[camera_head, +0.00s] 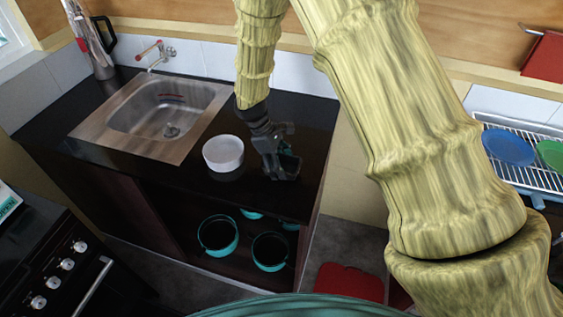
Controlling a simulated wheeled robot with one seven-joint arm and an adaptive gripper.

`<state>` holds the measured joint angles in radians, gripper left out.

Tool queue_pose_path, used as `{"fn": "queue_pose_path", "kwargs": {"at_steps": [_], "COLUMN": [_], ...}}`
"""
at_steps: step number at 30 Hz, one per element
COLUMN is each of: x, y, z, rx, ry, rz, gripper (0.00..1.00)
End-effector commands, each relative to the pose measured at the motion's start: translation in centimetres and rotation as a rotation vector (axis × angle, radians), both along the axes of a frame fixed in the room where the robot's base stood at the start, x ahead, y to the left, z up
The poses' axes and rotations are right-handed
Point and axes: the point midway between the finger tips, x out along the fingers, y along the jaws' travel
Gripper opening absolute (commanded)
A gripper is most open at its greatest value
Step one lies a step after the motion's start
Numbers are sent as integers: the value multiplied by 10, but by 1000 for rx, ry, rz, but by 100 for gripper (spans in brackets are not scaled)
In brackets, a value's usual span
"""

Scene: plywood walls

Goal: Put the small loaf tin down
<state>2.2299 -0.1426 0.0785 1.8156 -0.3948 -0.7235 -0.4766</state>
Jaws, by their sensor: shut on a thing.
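My gripper (283,163) hangs low over the right part of the black counter (215,182), to the right of a white bowl. It is shut on a small dark thing, which I take to be the small loaf tin (291,164). The tin is partly hidden by the gripper's fingers and is hard to tell apart from them and the dark counter. I cannot tell whether the tin touches the counter.
The white bowl (223,153) stands just left of my gripper. A steel sink (160,108) fills the counter's left. Teal pots (218,235) stand on the shelf below. A dish rack (520,160) with plates is at right. Bare counter lies in front of the bowl.

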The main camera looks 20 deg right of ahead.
Motion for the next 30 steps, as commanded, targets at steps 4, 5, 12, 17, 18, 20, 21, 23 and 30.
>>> {"fn": "queue_pose_path", "kwargs": {"at_steps": [4,5,12,17,18,20,21,23,30], "x": [0,0,0,0,0,0,0,0,0], "y": [0,0,0,0,0,0,0,0,0], "z": [-6,-7,-8,-10,-10,-10,-10,-10,-10], "rx": [0,0,0,0,0,0,0,0,0], "ry": [-1,-1,-1,-1,-1,-1,-1,-1,-1], "rz": [0,0,0,0,0,0,0,0,0], "gripper": [40,40,40,67,74,85,87,87,87]}}
